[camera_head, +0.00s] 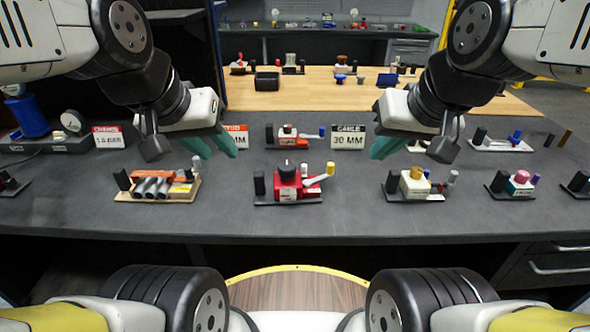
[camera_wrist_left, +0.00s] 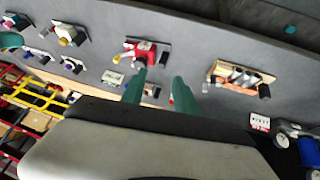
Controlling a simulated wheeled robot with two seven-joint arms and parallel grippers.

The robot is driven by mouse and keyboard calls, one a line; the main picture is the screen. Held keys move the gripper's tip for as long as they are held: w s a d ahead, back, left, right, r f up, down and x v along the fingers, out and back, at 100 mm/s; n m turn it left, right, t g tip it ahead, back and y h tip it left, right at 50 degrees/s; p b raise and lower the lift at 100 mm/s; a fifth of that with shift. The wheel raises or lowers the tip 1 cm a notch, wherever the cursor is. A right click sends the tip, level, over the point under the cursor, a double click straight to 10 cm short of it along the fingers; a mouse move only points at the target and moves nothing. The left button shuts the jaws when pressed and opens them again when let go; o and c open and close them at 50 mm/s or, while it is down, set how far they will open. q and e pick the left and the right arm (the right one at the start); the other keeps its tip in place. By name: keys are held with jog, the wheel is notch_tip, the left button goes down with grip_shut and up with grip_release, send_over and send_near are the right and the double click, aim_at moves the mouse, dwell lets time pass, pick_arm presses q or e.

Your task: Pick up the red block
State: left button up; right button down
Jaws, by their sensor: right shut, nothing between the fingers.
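The red block (camera_head: 312,187) is the body of a small valve actuator on a dark base, with a black knob on top and a yellow-tipped lever at its right. It stands on the grey table near the middle of the head view. It also shows in the left wrist view (camera_wrist_left: 148,56), beyond the fingers. My left gripper (camera_head: 216,146) is open and empty, above the table, up and left of the red block; its teal fingers are apart in the left wrist view (camera_wrist_left: 160,90). My right gripper (camera_head: 385,147) is shut and empty, up and right of the block.
A wooden-based unit with grey cylinders (camera_head: 155,187) stands left of the block. A white unit with a gold cap (camera_head: 414,185) stands to its right. A "CABLE 30 MM" sign (camera_head: 348,136) and a small unit (camera_head: 288,134) stand behind. Bare table lies in front.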

pick_arm(q)
jog(key=n+g+y, duration=0.1)
jog(key=g+y, duration=0.1)
jog(key=g, duration=0.4)
send_over(259, 173)
notch_tip(259, 173, down, 11)
jog(key=shift+s+f, duration=0.15)
jog(key=shift+f, duration=0.4)
notch_tip(259, 173, down, 12)
jog(key=shift+r, duration=0.1)
